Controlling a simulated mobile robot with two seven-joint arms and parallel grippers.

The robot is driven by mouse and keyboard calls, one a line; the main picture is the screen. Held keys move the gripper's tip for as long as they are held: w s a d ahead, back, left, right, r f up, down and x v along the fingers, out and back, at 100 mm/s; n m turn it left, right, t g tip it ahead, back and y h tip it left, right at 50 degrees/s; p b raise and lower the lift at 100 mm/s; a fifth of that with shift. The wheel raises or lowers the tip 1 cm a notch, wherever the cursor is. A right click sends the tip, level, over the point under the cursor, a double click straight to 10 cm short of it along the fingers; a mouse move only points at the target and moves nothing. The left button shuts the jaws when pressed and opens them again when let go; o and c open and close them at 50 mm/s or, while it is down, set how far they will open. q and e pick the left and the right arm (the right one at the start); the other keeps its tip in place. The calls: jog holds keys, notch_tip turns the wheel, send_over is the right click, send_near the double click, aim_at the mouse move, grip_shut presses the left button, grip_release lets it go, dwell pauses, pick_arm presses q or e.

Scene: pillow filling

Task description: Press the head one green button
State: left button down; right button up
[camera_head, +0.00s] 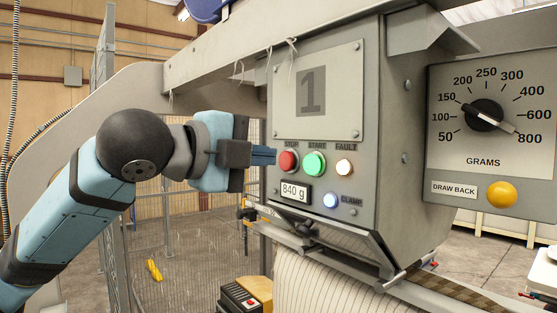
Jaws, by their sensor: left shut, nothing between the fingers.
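The grey control box (352,110) marked "1" fills the middle of the head view. Its green START button (314,163) is lit and sits between the red STOP button (288,161) and the FAULT light (344,167). My left gripper (266,155) comes in from the left at button height, shut and empty. Its fingertips are just left of the red button in the picture, with the green button further right. I cannot tell how far the tips stand from the panel. The green button is fully visible. My right gripper is not in view.
Below the buttons are an "840 g" display (295,192) and a blue CLAMP light (330,200). To the right is a GRAMS dial (485,115) with a yellow DRAW BACK button (501,194). A striped pillow cover (325,285) hangs under the box. A mesh fence (180,240) stands behind.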

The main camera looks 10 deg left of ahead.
pick_arm(q)
jog(key=b+v, duration=0.1)
jog(key=v, duration=0.4)
jog(key=shift+a, duration=0.2)
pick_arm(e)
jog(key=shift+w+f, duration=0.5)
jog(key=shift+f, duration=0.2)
pick_arm(q)
jog(key=shift+s+f, duration=0.1)
